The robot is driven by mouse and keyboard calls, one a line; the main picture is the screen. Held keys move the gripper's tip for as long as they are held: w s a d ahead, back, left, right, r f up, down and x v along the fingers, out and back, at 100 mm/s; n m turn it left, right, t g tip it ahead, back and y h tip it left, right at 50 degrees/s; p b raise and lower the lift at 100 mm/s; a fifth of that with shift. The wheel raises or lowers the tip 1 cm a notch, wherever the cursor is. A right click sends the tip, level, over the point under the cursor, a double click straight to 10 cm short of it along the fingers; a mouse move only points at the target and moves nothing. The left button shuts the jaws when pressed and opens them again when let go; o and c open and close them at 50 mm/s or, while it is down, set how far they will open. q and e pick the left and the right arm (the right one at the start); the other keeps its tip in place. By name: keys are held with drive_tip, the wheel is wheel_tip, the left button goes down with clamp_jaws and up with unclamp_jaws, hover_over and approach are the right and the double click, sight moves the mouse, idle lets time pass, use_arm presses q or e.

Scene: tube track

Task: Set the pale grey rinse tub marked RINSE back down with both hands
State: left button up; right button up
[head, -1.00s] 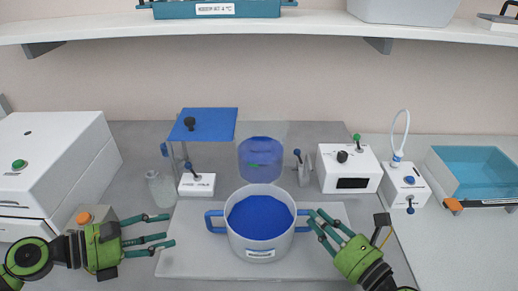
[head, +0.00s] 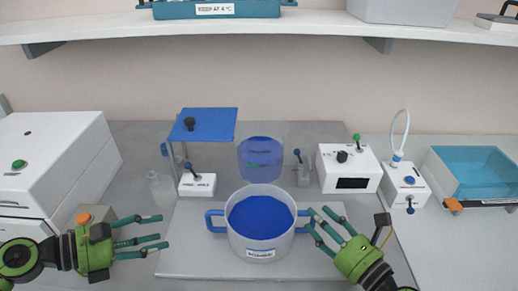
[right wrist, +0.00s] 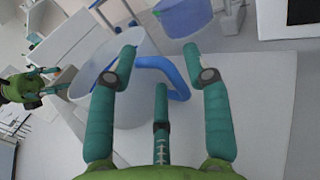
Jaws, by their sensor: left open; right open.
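A pale grey round tub (head: 262,246) with two blue side handles and blue contents stands upright on a light grey board; the label on its front is too small to read. My left gripper (head: 163,232) is open and empty, clear of the left handle (head: 214,221) with a gap between. My right gripper (head: 325,227) is open beside the right handle. In the right wrist view its spread fingers (right wrist: 164,80) point at the blue handle (right wrist: 165,72), which is not gripped; whether any finger touches it I cannot tell.
Behind the tub are a blue translucent vessel (head: 262,157), a blue-topped stand (head: 203,125) and a white switch box (head: 348,168). A white cabinet (head: 50,160) is at left. A shelf (head: 300,23) with a grey bin (head: 405,10) spans above. The board's front right is clear.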

drive_tip(key=v, duration=1.2)
